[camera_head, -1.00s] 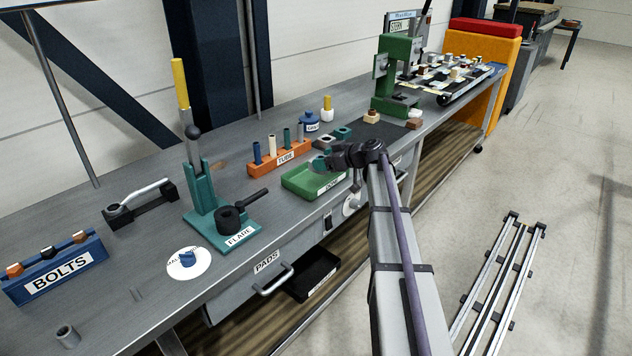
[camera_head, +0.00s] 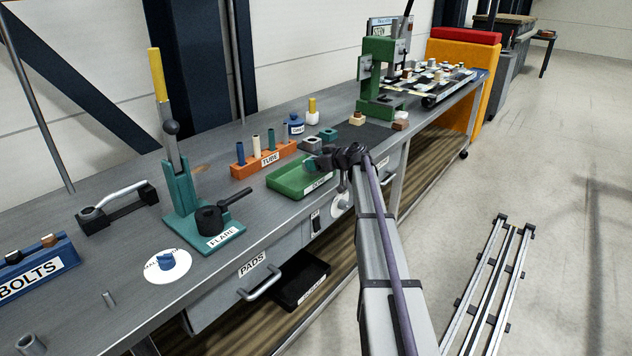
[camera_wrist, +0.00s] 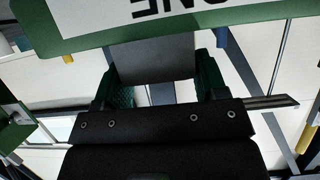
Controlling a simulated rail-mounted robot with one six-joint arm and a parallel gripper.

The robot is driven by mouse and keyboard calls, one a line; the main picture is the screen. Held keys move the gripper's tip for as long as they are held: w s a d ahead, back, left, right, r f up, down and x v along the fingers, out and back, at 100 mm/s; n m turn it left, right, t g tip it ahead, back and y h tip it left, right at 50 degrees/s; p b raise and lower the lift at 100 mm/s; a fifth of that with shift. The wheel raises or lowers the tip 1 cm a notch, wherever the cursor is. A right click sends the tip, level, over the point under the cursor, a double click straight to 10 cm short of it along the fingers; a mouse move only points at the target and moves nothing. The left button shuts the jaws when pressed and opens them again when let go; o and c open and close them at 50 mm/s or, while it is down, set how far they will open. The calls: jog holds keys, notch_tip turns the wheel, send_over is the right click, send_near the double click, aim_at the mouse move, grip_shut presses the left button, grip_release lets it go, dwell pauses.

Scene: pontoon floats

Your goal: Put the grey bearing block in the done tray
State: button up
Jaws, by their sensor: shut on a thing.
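My gripper (camera_head: 316,163) is at the far right end of the green done tray (camera_head: 283,186), low over or near its rim. In the wrist view my gripper (camera_wrist: 153,92) has its green fingers on either side of a plain grey block, the grey bearing block (camera_wrist: 152,60), and is shut on it. The tray's white label, upside down, fills the top of the wrist view (camera_wrist: 165,12). In the head view the held block is hidden or too small to make out. The visible tray floor looks empty.
A grey block (camera_head: 311,145) and a teal block (camera_head: 328,135) stand behind the tray. The orange tube rack (camera_head: 262,165) is to its left, with the teal flare tool (camera_head: 185,200) further left. A green press (camera_head: 378,75) stands beyond on the right.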

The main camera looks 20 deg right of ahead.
jog(key=shift+s+f+b, duration=0.2)
jog(key=shift+f+b, duration=1.35)
jog(key=shift+b, duration=0.25)
jog(key=shift+w+f, duration=0.1)
jog(key=shift+f, duration=0.05)
jog(key=shift+s+f+b, duration=0.15)
jog(key=shift+s+b, duration=0.05)
jog(key=shift+b, duration=0.15)
jog(key=o, duration=0.9)
jog(key=shift+a, duration=0.1)
jog(key=shift+o, duration=0.5)
jog(key=shift+r+p, duration=0.3)
jog(key=shift+p, duration=0.05)
jog(key=shift+o, duration=0.4)
jog(key=shift+s+d+r+p, duration=0.1)
jog(key=shift+s+d+p, duration=0.1)
jog(key=shift+s+p, duration=0.1)
jog(key=p+v, duration=0.4)
jog(key=v, duration=0.6)
jog(key=shift+s+d+r, duration=0.2)
jog(key=shift+s+d, duration=0.05)
jog(key=shift+s, duration=0.05)
